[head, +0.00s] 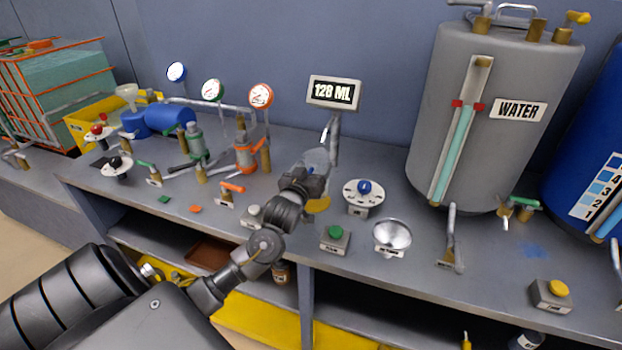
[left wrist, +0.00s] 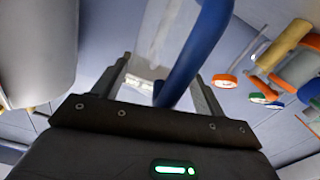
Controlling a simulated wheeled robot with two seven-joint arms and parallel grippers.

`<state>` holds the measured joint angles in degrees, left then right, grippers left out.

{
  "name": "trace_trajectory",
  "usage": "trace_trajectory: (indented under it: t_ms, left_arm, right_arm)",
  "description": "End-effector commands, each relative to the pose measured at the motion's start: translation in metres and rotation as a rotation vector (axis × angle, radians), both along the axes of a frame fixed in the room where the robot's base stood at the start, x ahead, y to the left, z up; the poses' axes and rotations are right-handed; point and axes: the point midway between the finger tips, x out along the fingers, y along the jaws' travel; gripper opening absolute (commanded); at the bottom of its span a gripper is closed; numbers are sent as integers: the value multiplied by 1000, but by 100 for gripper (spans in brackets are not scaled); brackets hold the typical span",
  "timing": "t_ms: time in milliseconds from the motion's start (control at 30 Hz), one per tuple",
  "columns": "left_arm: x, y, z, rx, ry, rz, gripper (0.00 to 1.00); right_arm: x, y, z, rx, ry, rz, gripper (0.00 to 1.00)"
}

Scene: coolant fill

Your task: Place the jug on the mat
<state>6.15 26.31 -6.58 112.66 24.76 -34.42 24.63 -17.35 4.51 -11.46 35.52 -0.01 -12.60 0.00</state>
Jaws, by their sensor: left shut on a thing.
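My left gripper (head: 312,176) reaches over the bench from the lower left. It is shut on the jug (head: 317,158), a clear vessel mostly hidden behind the gripper in the head view. In the left wrist view, the jug's blue handle (left wrist: 196,55) runs between the fingers (left wrist: 160,92), with the clear body behind it. The jug is by the spout below the display. A yellow patch, likely the mat (head: 319,205), shows partly beneath the gripper; the rest is hidden. I cannot tell whether the jug touches it. My right gripper is not in view.
A display (head: 333,92) reading 128 ML stands behind the gripper. A dial with a blue knob (head: 364,188), a green button box (head: 335,238) and a funnel (head: 392,237) stand close to the right. A grey WATER tank (head: 492,100) stands further right. Valves and gauges crowd the left.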

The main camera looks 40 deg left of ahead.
Motion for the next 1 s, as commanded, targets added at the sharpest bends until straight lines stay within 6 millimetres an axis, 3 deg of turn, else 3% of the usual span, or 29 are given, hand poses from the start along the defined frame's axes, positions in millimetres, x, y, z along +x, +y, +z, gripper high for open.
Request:
trace_trajectory:
  t_ms: [300,667,700,867,1000]
  left_arm:
    - [1,5,-33,0,1,0,48]
    - [1,5,-38,-1,0,0,48]
    - [1,5,-38,0,0,0,76]
    - [1,5,-38,0,0,0,96]
    - [1,5,-38,0,0,0,96]
  right_arm:
    - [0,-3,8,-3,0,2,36]
    - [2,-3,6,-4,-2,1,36]
    - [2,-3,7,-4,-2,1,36]
    - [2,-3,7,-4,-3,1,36]
    - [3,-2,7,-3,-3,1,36]
